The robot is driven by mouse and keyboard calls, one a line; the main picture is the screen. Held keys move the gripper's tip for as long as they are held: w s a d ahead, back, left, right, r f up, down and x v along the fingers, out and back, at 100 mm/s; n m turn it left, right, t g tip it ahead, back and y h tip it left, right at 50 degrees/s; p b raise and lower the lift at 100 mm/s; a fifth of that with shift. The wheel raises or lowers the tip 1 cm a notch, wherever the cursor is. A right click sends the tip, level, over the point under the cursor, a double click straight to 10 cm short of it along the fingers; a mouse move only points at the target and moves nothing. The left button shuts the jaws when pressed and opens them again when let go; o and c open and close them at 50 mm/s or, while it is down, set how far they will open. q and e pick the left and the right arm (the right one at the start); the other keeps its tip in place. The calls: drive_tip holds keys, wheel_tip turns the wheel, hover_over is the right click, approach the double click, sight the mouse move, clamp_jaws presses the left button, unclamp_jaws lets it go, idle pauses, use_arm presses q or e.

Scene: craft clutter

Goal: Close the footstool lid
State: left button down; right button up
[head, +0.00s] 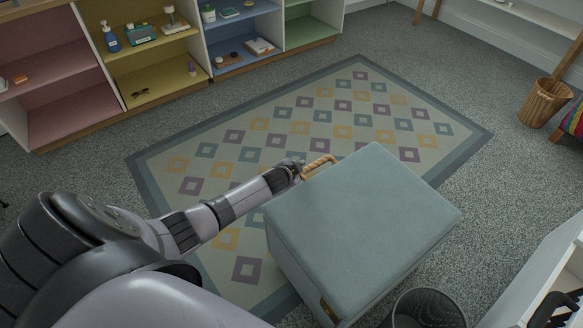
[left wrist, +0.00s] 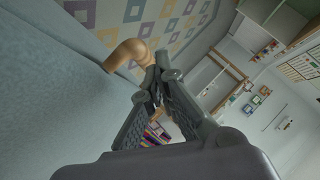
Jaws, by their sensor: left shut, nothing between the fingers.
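The footstool (head: 296,262) is a blue-grey padded box on the rug. Its lid (head: 365,205) lies flat across the top, and I see no gap under it. A tan rope handle (head: 318,166) sticks out at the footstool's far left side. My left gripper (head: 297,168) is beside this handle, shut and empty. In the left wrist view the shut fingers (left wrist: 154,84) are close to the rope handle (left wrist: 128,52), partly in front of it. I cannot tell whether they touch it. The footstool's pale blue surface (left wrist: 45,95) fills the left side there. My right gripper is not in view.
A dark mesh bin (head: 428,308) stands close to the footstool's near right side. A white furniture edge (head: 545,270) is at the lower right. Coloured shelves (head: 160,68) line the back left, and a wicker basket (head: 545,102) is at right. The patterned rug (head: 340,110) behind the footstool is clear.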

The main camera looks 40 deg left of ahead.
use_arm(q)
drive_tip(key=a+v, duration=0.1)
drive_tip(key=v, duration=0.6)
drive_tip(key=shift+d, duration=0.5)
drive_tip(key=shift+d, duration=0.1)
